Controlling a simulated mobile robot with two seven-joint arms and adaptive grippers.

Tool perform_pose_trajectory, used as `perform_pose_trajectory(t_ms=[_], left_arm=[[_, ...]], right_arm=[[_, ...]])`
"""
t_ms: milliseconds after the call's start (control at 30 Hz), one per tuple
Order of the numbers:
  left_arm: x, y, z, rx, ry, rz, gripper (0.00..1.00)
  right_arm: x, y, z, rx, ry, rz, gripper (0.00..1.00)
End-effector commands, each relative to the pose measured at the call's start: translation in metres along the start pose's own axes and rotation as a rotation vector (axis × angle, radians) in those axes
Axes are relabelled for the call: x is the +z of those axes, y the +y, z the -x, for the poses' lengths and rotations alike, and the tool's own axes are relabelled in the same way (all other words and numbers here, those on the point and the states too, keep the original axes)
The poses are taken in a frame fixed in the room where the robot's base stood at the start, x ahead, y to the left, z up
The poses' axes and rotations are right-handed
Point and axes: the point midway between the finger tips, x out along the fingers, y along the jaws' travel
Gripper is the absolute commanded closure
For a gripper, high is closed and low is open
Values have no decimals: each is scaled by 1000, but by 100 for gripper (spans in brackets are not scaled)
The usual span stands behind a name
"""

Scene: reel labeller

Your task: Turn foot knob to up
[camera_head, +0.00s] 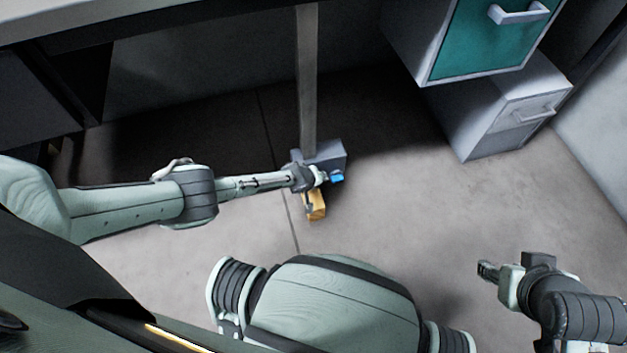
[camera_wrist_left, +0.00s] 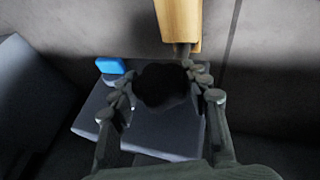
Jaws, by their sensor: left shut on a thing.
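The foot knob (camera_wrist_left: 163,86) is a dark round knob on a grey box (camera_wrist_left: 150,137) low on the floor. In the left wrist view it sits between the fingers of my left gripper (camera_wrist_left: 160,74), which is shut on it. In the head view my left gripper (camera_head: 316,179) reaches the front of the same grey box (camera_head: 331,150) and hides the knob. Which way the knob is set cannot be told. My right gripper (camera_head: 487,270) hangs at the lower right, away from the box; its finger opening is too small to tell.
A blue part (camera_head: 337,177) and a yellow pedal-like part (camera_head: 316,206) are close to my left gripper. A grey post (camera_head: 307,80) rises behind the box. Drawer cabinets (camera_head: 480,110) stand at the upper right. The floor between the box and my right gripper is clear.

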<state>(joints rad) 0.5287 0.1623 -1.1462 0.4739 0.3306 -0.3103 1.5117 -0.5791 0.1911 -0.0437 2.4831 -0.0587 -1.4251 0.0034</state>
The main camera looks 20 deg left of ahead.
Motion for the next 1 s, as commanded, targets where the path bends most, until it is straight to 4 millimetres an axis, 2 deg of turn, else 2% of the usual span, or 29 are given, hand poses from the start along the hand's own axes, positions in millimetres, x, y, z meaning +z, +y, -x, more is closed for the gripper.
perform_pose_trajectory(t_ms=[233,733,767,900,1000], left_arm=[[0,-1,0,-65,0,-24,82],[0,-3,0,-82,1,-33,82],[0,-3,0,-82,1,-33,51],[0,-2,0,-81,1,-33,34],[0,-2,0,-80,1,-32,32]], right_arm=[[-8,-5,-1,-10,38,3,60],[-12,-6,-1,-13,52,4,60],[-12,-6,-1,-13,52,4,60],[-12,-6,-1,-13,51,4,60],[-11,-6,-1,-13,50,4,60]])
